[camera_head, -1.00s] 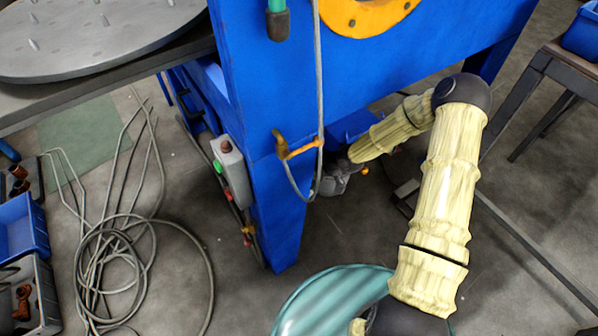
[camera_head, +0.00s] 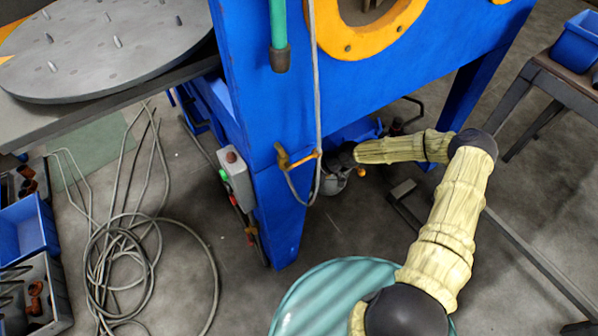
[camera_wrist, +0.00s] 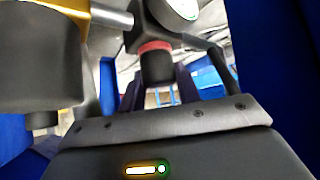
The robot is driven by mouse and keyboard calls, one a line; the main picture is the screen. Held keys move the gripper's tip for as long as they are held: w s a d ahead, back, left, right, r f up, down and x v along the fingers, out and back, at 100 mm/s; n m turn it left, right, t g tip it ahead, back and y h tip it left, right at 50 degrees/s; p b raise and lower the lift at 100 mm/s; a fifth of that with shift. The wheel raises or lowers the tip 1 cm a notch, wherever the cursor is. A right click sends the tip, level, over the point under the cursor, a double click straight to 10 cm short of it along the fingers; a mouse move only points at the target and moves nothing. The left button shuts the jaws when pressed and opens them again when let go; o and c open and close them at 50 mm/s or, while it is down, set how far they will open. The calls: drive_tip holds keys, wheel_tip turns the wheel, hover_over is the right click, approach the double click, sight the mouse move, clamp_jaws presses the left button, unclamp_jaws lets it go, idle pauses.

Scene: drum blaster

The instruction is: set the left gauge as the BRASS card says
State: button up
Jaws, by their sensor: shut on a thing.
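In the wrist view a black knob (camera_wrist: 157,68) with a red ring above it hangs between my fingers. My gripper (camera_wrist: 158,88) is shut on this knob. Above it is a dark valve body with a pale round gauge (camera_wrist: 183,7), cut off by the top edge; its needle and marks cannot be read. In the head view my gripper (camera_head: 338,182) is small and mostly hidden beside the blue machine leg, under the cabinet. I cannot make out a BRASS card or tell which gauge this is.
The blue cabinet leg (camera_head: 277,220) stands left of my gripper, with a hanging grey hose (camera_head: 316,100) and a brass hook (camera_head: 285,157). A large dark cylinder (camera_wrist: 40,60) sits close at left in the wrist view. A teal drum (camera_head: 315,300) stands in front; cables coil on the floor.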

drive_tip(key=shift+w+f+n+g+b, duration=0.1)
drive_tip(key=shift+f+n+g+b, duration=0.05)
drive_tip(key=shift+n+g+b, duration=2.15)
drive_tip(key=shift+n+g, duration=0.1)
drive_tip(key=shift+n, duration=0.7)
drive_tip(key=o, duration=1)
drive_tip(key=shift+c, duration=0.2)
drive_tip(key=shift+r, duration=0.2)
